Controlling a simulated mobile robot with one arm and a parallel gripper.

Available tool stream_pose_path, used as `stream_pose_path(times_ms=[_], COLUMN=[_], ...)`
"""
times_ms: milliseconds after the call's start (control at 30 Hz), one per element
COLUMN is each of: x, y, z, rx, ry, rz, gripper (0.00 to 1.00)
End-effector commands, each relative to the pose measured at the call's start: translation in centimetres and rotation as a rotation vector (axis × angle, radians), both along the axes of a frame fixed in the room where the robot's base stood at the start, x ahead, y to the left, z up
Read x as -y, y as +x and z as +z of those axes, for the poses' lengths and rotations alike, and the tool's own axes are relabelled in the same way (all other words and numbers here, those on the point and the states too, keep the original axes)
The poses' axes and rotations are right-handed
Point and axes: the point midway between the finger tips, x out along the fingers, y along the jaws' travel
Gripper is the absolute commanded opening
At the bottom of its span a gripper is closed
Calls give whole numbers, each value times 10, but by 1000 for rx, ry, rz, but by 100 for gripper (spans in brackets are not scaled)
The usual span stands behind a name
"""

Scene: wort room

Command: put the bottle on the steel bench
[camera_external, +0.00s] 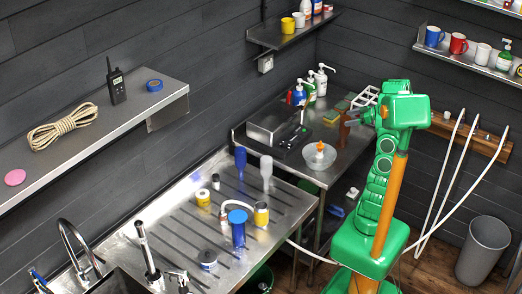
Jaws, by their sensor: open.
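The steel bench (345,158) stands in the corner, left of my arm. A slim brown bottle (343,130) stands upright near the bench's right side, close to my gripper. My gripper (366,117) is at the end of the green arm, over the right edge of the bench; its jaws are small and partly hidden here. I cannot tell whether it touches the brown bottle. Several pump bottles stand at the back of the bench, among them a blue and red one (299,95) and a white-capped one (321,82). The task does not say which bottle is meant.
The bench also holds a dark-and-steel scale-like device (277,124), a bowl with an orange-tipped item (319,155), and a white rack (365,97). A ribbed steel drainer (190,240) with jars and blue items lies at front left. White hoses hang at right near a grey bin (483,248).

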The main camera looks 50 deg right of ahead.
Motion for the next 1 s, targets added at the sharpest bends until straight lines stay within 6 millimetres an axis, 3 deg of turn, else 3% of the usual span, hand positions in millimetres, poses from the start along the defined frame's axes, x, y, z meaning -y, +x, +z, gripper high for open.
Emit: stream_pose_path(times_ms=[600,1000], x=[23,26], y=[-55,-63], z=[24,28], rx=[-2,0], ry=[1,2], rz=[-2,1], gripper=[92,92])
